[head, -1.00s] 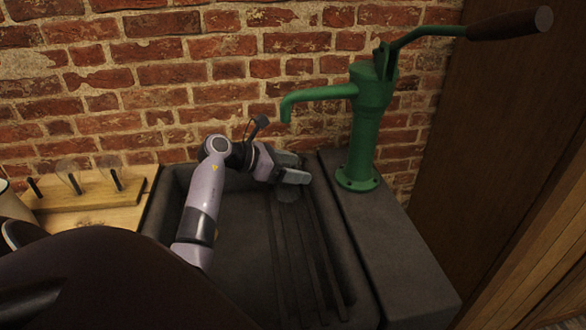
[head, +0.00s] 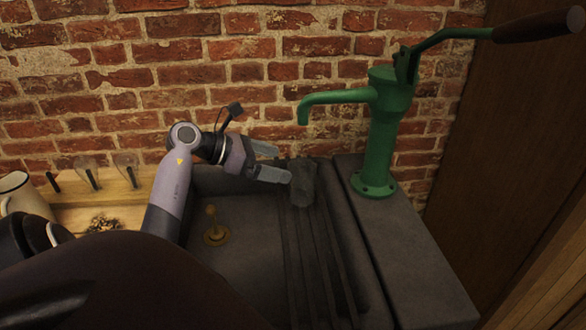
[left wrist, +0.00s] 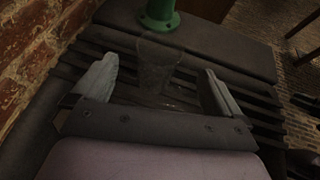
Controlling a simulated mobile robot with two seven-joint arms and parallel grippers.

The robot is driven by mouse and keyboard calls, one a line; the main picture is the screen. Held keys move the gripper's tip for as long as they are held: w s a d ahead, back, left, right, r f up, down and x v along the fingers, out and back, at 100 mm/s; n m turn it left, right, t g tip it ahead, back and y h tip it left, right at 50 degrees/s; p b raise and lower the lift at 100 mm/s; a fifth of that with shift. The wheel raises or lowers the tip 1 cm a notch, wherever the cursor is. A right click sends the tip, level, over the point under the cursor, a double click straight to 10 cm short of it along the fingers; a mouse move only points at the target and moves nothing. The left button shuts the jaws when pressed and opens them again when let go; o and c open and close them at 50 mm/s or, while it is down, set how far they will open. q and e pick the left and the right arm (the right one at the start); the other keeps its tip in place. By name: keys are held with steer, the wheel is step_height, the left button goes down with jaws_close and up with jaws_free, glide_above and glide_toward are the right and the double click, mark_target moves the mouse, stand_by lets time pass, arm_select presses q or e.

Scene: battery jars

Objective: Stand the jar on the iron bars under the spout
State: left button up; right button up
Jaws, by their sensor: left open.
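The clear glass jar (head: 303,185) stands upright on the dark iron bars (head: 312,265) at the far end of the sink, below the tip of the green spout (head: 335,96). My left gripper (head: 280,164) is open, just to the left of the jar and apart from it in the head view. In the left wrist view the jar (left wrist: 158,66) shows upright ahead, centred between the spread fingers, with the bars beneath it. Its edges are faint against the dark sink. My right gripper is not in view.
The green pump (head: 380,140) stands on the stone ledge (head: 410,235) right of the sink. A brass drain fitting (head: 215,228) rises from the sink floor. A wooden rack (head: 105,190) and a white mug (head: 22,195) are at left. A brick wall closes the back.

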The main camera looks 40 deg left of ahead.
arm_select(q)
steer(key=shift+v, duration=1.2)
steer(key=shift+d+f, duration=0.1)
